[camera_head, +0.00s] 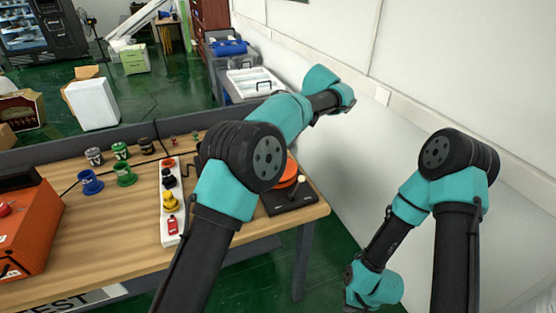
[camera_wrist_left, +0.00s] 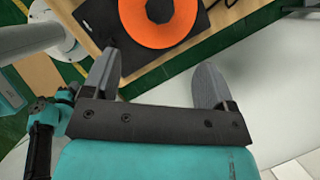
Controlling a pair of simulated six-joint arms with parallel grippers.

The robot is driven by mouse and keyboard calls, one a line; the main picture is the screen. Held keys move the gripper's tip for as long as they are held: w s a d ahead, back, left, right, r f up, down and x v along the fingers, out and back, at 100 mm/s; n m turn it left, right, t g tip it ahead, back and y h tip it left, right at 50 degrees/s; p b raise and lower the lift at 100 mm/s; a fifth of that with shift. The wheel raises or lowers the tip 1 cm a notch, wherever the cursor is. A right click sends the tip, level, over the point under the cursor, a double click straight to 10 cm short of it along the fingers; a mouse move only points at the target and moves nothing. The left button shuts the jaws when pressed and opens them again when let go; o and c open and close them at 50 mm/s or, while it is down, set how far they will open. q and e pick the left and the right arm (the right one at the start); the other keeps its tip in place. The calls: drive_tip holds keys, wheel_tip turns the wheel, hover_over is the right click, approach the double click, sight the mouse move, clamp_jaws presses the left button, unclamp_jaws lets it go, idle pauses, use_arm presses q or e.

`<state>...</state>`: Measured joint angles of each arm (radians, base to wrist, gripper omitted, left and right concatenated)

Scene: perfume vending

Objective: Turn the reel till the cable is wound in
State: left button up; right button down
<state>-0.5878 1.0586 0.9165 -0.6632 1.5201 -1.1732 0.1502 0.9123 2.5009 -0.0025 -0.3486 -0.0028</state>
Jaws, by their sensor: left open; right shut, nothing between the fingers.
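The orange reel (camera_head: 287,171) sits on a black base (camera_head: 294,200) at the right end of the wooden table, partly hidden behind my left arm. A pale crank knob (camera_head: 301,179) shows at its side. In the left wrist view the reel (camera_wrist_left: 152,32) lies beyond the fingertips, apart from them. A black cable (camera_wrist_left: 238,8) shows beside the base. My right gripper (camera_head: 356,302) is low, off the table at the right, shut and empty.
Several cups and spools, including a blue one (camera_head: 90,182), stand farther left. An orange case (camera_head: 28,232) is at the left edge. A white wall (camera_head: 460,70) bounds the right.

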use_arm(q)
drive_tip(key=x, duration=1.5)
drive_tip(key=shift+d, duration=0.1)
drive_tip(key=shift+c, duration=0.4)
drive_tip(key=c, duration=1.2)
drive_tip(key=shift+d, duration=0.1)
